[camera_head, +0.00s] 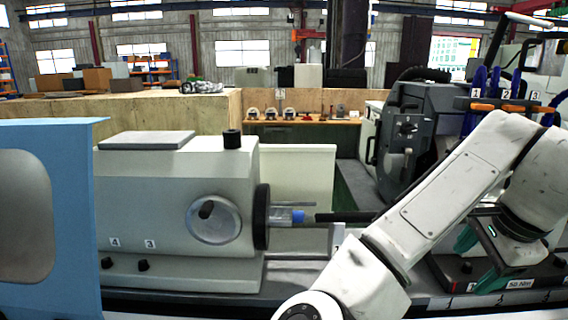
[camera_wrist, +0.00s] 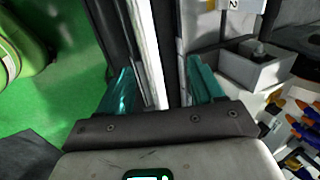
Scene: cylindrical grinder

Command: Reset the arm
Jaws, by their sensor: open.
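My gripper (camera_head: 478,262) hangs at the right of the head view, below the bent elbow of my white arm, in front of the machine bed. Its teal fingers also show in the wrist view (camera_wrist: 163,88), spread well apart. Nothing is held between them. A white and dark machine edge (camera_wrist: 150,50) runs behind the gap between the fingers; I cannot tell how far off it is. My arm hides part of the machine bed and the grinder's right side.
The grey workpiece headstock (camera_head: 170,190), with a handwheel (camera_head: 214,219), stands left of my arm. A dark shaft (camera_head: 345,216) points toward the arm. The grinding head (camera_head: 408,130) stands behind. Green floor (camera_wrist: 75,95) shows left in the wrist view.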

